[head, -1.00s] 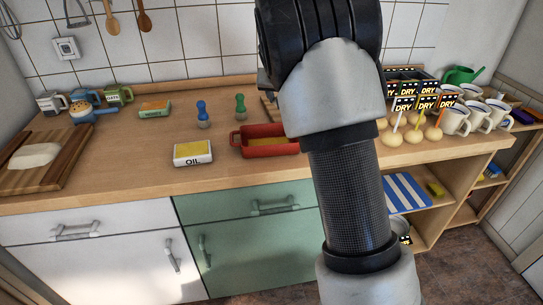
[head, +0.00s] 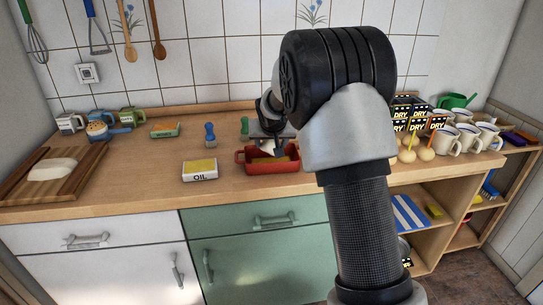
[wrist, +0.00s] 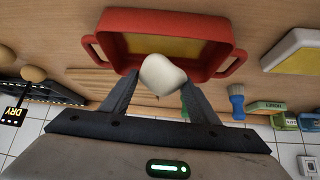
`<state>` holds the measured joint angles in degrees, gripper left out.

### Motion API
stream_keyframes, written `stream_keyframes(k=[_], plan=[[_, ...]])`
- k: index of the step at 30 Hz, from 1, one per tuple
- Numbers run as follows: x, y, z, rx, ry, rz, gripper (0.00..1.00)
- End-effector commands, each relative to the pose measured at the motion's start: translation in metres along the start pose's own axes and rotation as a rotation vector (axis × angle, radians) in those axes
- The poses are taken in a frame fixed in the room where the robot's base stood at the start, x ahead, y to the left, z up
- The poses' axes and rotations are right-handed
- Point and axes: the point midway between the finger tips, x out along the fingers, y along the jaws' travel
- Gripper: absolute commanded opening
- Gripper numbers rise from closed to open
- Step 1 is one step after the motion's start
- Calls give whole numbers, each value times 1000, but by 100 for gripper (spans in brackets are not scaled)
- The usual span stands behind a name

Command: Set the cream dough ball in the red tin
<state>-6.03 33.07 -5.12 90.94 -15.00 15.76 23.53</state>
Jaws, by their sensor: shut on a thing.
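The red tin (head: 272,167) is a rectangular pan with side handles and a yellow inside floor, standing on the wooden counter. In the wrist view the tin (wrist: 112,22) fills the top of the picture. The cream dough ball (wrist: 162,76) is a pale rounded lump between my fingertips. My gripper (wrist: 162,88) is shut on it. In the head view my gripper (head: 270,146) is over the tin, and only a small pale part of the ball shows. The ball overlaps the tin's near rim in the wrist view; I cannot tell whether it touches the tin.
A board (head: 88,160) with a pale slab is far left. Mugs (head: 444,140) and round balls (head: 425,153) with DRY signs stand right. The counter front is clear.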

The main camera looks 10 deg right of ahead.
Motion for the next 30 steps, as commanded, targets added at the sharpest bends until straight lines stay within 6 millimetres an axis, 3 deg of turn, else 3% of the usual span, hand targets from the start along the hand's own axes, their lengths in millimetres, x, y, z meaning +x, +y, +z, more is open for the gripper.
stream_keyframes(k=[6, 18, 19, 21, 22, 30], plan=[[28, 0, 25, -1, -2, 1, 27], [33, 0, 29, 0, 0, 0, 27], [32, 0, 29, 0, -2, 1, 58], [32, 0, 28, 0, -2, 1, 70], [32, 0, 28, 0, -2, 1, 74], [31, 0, 28, 0, -2, 1, 74]])
